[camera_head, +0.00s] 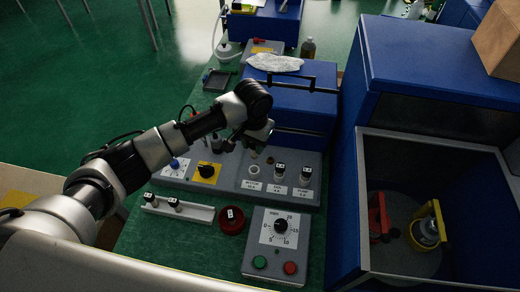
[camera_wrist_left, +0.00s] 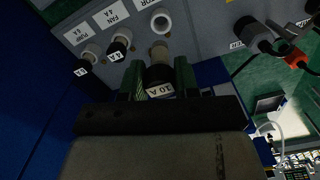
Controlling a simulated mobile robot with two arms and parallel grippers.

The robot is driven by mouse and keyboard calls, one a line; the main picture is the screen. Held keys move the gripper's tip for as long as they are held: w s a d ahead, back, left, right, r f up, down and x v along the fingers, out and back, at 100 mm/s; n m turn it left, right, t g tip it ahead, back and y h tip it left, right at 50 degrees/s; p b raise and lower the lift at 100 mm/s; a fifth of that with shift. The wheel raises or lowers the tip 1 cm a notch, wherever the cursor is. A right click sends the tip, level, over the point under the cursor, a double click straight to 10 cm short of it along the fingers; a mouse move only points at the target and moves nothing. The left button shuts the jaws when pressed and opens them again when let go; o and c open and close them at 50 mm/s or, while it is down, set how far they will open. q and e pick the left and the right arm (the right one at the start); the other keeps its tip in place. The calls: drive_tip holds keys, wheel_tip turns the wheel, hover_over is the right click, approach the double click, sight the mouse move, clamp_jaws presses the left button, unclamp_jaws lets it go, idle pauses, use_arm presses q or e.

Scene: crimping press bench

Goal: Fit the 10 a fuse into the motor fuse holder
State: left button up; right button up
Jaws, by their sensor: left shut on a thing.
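My left gripper (camera_head: 256,143) is above the motor fuse holder (camera_head: 254,170) on the grey panel. In the left wrist view its green fingers (camera_wrist_left: 160,82) are shut on the 10 A fuse (camera_wrist_left: 158,90), a dark cap with a "10 A" label and a tan body pointing at the panel. The motor holder's white ring (camera_wrist_left: 161,22) looks empty, and the fuse's tip appears just short of it, apart. The fan holder (camera_head: 279,171) and pump holder (camera_head: 306,174) each carry a labelled fuse. My right gripper is not in view.
A white tray (camera_head: 188,211) with fuses and a red dish (camera_head: 232,226) with one labelled fuse lie before the panel. A dial box (camera_head: 277,245) stands to their right. A blue press (camera_head: 300,103) rises behind; a blue open-fronted cabinet (camera_head: 410,60) stands at right.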

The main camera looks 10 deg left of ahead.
sight(253, 156)
use_arm(q)
drive_tip(key=shift+a, duration=0.15)
drive_tip(key=shift+s+r, duration=0.1)
drive_tip(key=shift+s, duration=0.05)
drive_tip(key=shift+r+p, duration=0.1)
drive_tip(key=shift+p, duration=0.5)
drive_tip(key=shift+f+b, duration=0.4)
drive_tip(key=shift+f, duration=0.45)
drive_tip(key=shift+f+b, duration=0.9)
drive_tip(key=shift+f, duration=1.3)
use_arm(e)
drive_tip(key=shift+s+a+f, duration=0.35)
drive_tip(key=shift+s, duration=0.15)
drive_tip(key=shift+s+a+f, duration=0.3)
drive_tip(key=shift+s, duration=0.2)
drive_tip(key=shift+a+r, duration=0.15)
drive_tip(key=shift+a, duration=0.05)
use_arm(q)
drive_tip(key=shift+r+p, duration=0.1)
drive_tip(key=shift+p, duration=0.2)
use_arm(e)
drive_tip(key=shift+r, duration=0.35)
